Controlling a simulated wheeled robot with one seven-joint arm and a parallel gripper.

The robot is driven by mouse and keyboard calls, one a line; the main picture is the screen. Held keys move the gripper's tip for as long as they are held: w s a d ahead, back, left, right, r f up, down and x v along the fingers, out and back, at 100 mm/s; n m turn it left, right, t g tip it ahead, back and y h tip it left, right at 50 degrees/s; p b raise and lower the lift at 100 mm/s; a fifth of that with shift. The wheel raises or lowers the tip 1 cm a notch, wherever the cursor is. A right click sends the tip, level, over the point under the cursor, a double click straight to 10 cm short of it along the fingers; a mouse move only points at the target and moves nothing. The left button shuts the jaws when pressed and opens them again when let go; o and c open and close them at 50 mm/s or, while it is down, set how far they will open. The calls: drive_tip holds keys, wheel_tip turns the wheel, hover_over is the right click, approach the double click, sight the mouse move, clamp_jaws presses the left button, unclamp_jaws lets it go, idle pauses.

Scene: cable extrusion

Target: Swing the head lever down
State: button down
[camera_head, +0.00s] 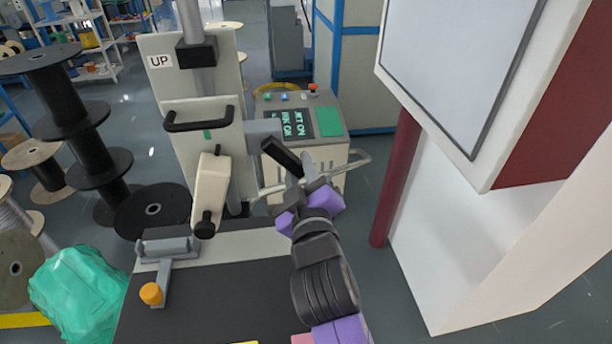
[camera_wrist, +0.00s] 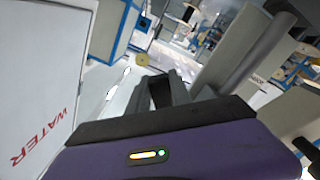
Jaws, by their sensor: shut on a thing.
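The head lever shows in the head view as a black bar (camera_head: 281,156) tilted beside the column, to the right of the grey block on the machine head. My gripper (camera_head: 298,174) is shut on this bar, close to its lower right end. In the wrist view the black bar (camera_wrist: 160,92) stands between the grey fingers of my gripper (camera_wrist: 167,92). The purple gripper body hides the near part of the fingers. The joint of the lever to the machine cannot be made out clearly.
The machine head has an UP label (camera_head: 159,61), a black handle (camera_head: 199,118) and a cream crank arm (camera_head: 210,192). A control console (camera_head: 300,125) stands behind my gripper. A white cabinet (camera_head: 480,220) with a dark red post is on the right. Black spools (camera_head: 62,110) stand at left.

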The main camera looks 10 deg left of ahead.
drive_tip(key=a+m+b, duration=0.1)
drive_tip(key=m+b, duration=0.1)
drive_tip(key=s+a+f+m+b, duration=0.1)
drive_tip(key=a+m+b, duration=0.1)
drive_tip(key=m, duration=0.1)
drive_tip(key=a+m+b, duration=0.1)
drive_tip(key=m+b, duration=0.1)
drive_tip(key=b, duration=0.1)
drive_tip(key=shift+s+a+f+m, duration=0.15)
drive_tip(key=shift+a+f+m, duration=0.15)
drive_tip(key=shift+m, duration=0.1)
drive_tip(key=shift+a+r, duration=0.1)
drive_tip(key=c, duration=1.2)
unclamp_jaws()
drive_tip(key=shift+o, duration=0.2)
drive_tip(key=v, duration=0.8)
